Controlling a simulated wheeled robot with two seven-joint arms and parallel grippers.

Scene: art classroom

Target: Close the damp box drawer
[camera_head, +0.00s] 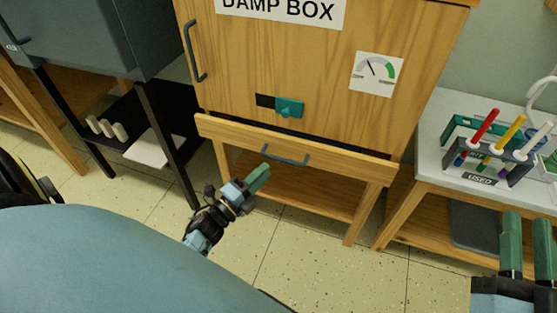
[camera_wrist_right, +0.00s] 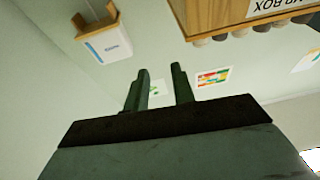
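The wooden damp box (camera_head: 290,60) stands in the middle of the head view, its label at the top. Its drawer (camera_head: 225,130) is below the door, and the drawer front stands out a little from the cabinet face. The drawer has a dark curved handle (camera_head: 285,158). My left gripper (camera_head: 262,177) is just below and left of this handle, seemingly apart from it; its green fingers overlap in view, so their opening is unclear. My right gripper (camera_head: 526,245) is at the lower right, away from the drawer, with its two fingers apart and empty, as the right wrist view (camera_wrist_right: 163,85) also shows.
A white-topped table (camera_head: 435,150) with a rack of coloured tubes (camera_head: 500,145) stands right of the damp box. A dark grey cabinet on black legs (camera_head: 85,35) stands to the left. Speckled floor (camera_head: 300,240) is open in front of the box.

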